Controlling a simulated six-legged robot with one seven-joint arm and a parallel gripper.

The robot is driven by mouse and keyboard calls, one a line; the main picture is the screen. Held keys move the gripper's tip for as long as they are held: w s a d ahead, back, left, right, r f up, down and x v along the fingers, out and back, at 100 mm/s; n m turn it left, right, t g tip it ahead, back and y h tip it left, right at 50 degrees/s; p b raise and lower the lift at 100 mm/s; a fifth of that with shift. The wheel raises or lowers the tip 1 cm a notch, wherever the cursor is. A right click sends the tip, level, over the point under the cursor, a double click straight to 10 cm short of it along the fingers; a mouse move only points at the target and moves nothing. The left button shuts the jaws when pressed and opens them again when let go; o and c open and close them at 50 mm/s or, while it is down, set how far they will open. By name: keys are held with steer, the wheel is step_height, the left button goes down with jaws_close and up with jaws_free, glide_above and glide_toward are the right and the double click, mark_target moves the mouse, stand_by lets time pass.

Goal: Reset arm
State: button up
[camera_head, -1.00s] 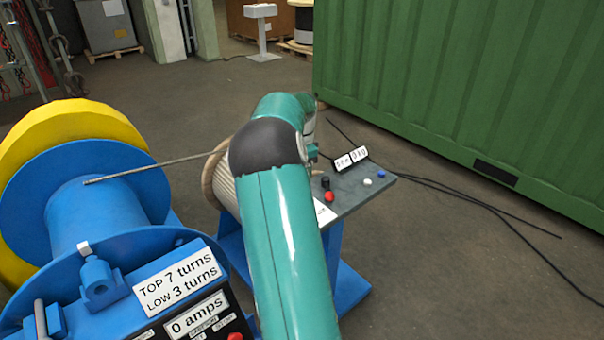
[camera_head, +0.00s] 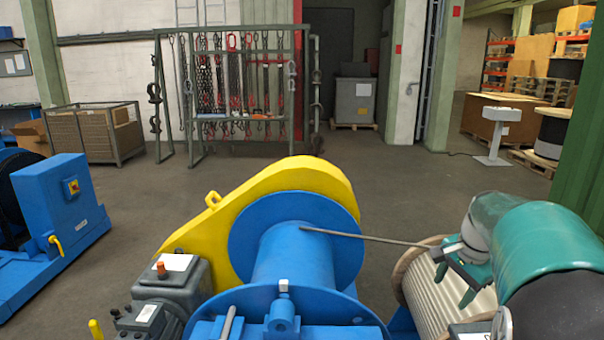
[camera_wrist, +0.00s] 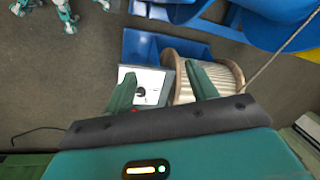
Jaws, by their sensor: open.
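My gripper (camera_head: 452,277) is at the lower right of the head view, at the end of my teal and black arm. In the picture it overlaps the grooved rope drum (camera_head: 470,318); I cannot tell the gap between them. In the wrist view my gripper (camera_wrist: 163,82) is open and empty, its two green fingers apart. Beyond the fingers are a white panel with a dark dial (camera_wrist: 146,82) and the cream drum (camera_wrist: 222,65). A thin rope (camera_head: 375,239) runs from the blue winch drum (camera_head: 297,245) to the grooved drum, passing near the gripper.
A yellow guard (camera_head: 225,215) stands behind the blue drum, and a grey control box (camera_head: 172,285) is at its left. A blue machine (camera_head: 62,215) is at far left. A chain rack (camera_head: 235,90) and wire crate (camera_head: 95,133) stand behind. Open floor (camera_head: 415,185) lies between.

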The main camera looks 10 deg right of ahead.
steer(key=s+a+r+n+t, duration=0.1)
steer(key=s+a+r+n, duration=0.15)
steer(key=a, duration=0.55)
steer(key=s+a+r+n, duration=0.1)
steer(key=s+a+n, duration=0.25)
steer(key=a, duration=0.35)
steer(key=s+a+f+n+t, duration=0.2)
steer(key=s+a+n, duration=0.7)
steer(key=a, duration=0.3)
steer(key=shift+s+a+f, duration=0.2)
steer(key=shift+s+f, duration=0.05)
steer(key=shift+s, duration=0.2)
steer(key=c, duration=0.5)
steer(key=shift+o, duration=0.2)
steer(key=shift+d, duration=0.1)
steer(key=shift+d, duration=0.1)
